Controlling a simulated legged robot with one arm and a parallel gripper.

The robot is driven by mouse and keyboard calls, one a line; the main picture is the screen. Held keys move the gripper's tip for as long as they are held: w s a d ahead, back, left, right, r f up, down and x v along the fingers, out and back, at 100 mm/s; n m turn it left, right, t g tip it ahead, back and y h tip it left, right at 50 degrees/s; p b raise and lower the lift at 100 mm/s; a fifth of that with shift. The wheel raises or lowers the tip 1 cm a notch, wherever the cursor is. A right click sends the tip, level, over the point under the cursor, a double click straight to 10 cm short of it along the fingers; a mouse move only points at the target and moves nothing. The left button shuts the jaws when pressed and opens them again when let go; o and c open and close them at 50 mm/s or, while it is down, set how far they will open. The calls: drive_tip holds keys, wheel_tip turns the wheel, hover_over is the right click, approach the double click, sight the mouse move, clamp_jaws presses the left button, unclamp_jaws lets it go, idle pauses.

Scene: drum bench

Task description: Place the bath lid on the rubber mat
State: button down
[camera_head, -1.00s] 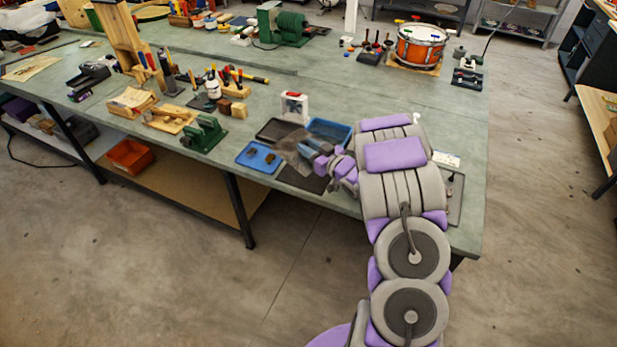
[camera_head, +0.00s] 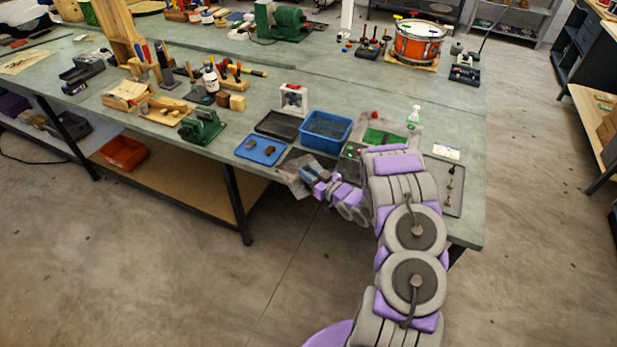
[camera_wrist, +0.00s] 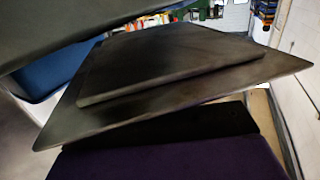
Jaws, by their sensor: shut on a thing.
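In the wrist view the lid (camera_wrist: 165,72) fills the middle as a dark plate with a raised centre. The black rubber mat (camera_head: 294,156) lies on the bench, partly hidden behind the lid and gripper. The lid overlaps the mat's near side in the picture; whether they touch I cannot tell. The open blue bath (camera_head: 327,145) stands behind, uncovered.
A blue tray (camera_head: 261,151) with small dark pieces lies left of the mat. A dark tray (camera_head: 277,125) and a white-and-red box (camera_head: 293,99) stand behind. A green board (camera_head: 385,138) and a spray bottle (camera_head: 413,118) are right of the bath. Open floor lies in front.

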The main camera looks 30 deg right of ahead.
drive_tip(key=shift+d+f, duration=0.85)
drive_tip(key=shift+f, duration=0.25)
drive_tip(key=shift+d, duration=0.5)
drive_tip(key=c, duration=1.3)
unclamp_jaws()
drive_tip(key=shift+a, duration=0.15)
drive_tip(key=o, duration=0.4)
drive_tip(key=shift+a+r, duration=0.1)
drive_tip(key=shift+a, duration=0.75)
drive_tip(key=shift+o, duration=0.2)
drive_tip(key=shift+d, duration=0.6)
drive_tip(key=shift+s+d, duration=0.25)
drive_tip(key=shift+s, duration=0.05)
drive_tip(key=p+v, duration=0.1)
drive_tip(key=v, duration=1)
drive_tip(key=shift+s+a, duration=0.15)
